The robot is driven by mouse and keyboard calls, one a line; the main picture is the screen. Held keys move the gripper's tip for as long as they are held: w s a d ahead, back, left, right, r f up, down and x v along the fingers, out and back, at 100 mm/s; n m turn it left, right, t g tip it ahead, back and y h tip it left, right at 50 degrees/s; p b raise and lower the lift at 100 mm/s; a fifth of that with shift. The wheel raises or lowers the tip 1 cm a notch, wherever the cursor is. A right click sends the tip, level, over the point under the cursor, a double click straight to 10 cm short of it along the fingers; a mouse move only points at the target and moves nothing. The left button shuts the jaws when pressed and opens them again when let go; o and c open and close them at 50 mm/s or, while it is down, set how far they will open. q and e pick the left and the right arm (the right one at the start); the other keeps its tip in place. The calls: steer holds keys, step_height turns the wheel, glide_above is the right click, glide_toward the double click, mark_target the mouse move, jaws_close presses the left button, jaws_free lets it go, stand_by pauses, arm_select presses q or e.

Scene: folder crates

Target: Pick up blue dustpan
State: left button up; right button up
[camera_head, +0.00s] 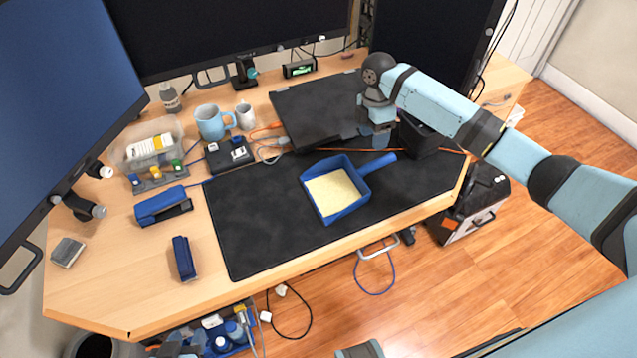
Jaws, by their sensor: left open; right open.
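The blue dustpan (360,203) lies on the black desk mat (260,220), its pan facing up with a pale yellow layer inside. Its handle points up and right. My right gripper (376,141) reaches in from the right and is open, pointing down just beyond the handle, apart from it as far as I can tell.
A closed black laptop (320,109) and a dark box (418,136) stand near my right gripper. Monitors line the back. The mat's left part is clear.

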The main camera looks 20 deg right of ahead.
mark_target(356, 176)
steer(key=f, duration=0.4)
steer(key=s+f+b, duration=0.1)
steer(key=f, duration=0.3)
steer(key=s+d+f, duration=0.1)
steer(key=f, duration=0.3)
steer(key=shift+r, duration=0.1)
jaws_close()
